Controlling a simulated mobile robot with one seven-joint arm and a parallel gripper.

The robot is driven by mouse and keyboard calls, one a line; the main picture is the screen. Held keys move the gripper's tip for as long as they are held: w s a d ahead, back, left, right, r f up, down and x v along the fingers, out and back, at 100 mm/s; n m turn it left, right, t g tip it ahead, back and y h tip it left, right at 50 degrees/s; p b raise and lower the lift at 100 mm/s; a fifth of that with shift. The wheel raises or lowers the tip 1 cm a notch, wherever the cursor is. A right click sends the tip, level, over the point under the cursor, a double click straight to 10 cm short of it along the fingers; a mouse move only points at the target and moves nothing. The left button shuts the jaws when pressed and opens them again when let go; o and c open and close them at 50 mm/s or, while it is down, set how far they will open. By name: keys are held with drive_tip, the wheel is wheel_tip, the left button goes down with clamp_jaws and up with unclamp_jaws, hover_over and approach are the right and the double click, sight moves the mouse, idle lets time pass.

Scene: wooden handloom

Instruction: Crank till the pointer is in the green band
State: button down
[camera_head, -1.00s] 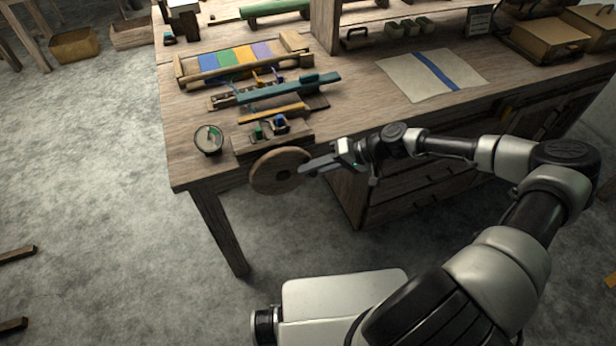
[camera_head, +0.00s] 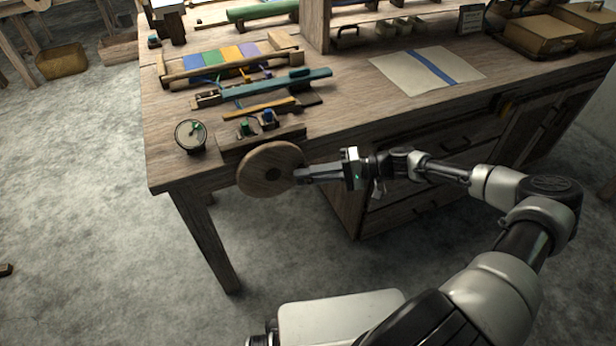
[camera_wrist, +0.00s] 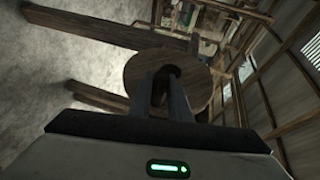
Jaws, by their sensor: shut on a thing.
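The round wooden crank wheel (camera_head: 262,170) is on the front side of the workbench, near its left corner. My gripper (camera_head: 302,175) reaches it from the right, its fingertips at the wheel's right part. In the wrist view my gripper (camera_wrist: 163,85) is shut on the wheel's handle, which is mostly hidden by the fingers; the wheel's face (camera_wrist: 195,72) fills the space behind them. The round gauge (camera_head: 190,136) stands on the bench top, left of the wheel. Its dial is pale with a green patch near the top right; the pointer is too small to read surely.
A wooden block with a green and a blue knob (camera_head: 258,130) sits behind the wheel. A small loom with coloured stripes (camera_head: 225,62) and a cloth with a blue stripe (camera_head: 425,70) lie on the bench (camera_head: 350,105).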

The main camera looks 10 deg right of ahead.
drive_tip(key=shift+s+a+f, duration=0.1)
drive_tip(key=shift+s+a, duration=0.15)
drive_tip(key=c, duration=1.6)
unclamp_jaws()
drive_tip(key=shift+c, duration=0.2)
drive_tip(key=shift+w, duration=0.1)
drive_tip(key=shift+d, duration=0.1)
drive_tip(key=shift+d, duration=0.2)
drive_tip(key=p+v, duration=0.1)
drive_tip(key=v, duration=1.6)
drive_tip(key=shift+a, duration=0.15)
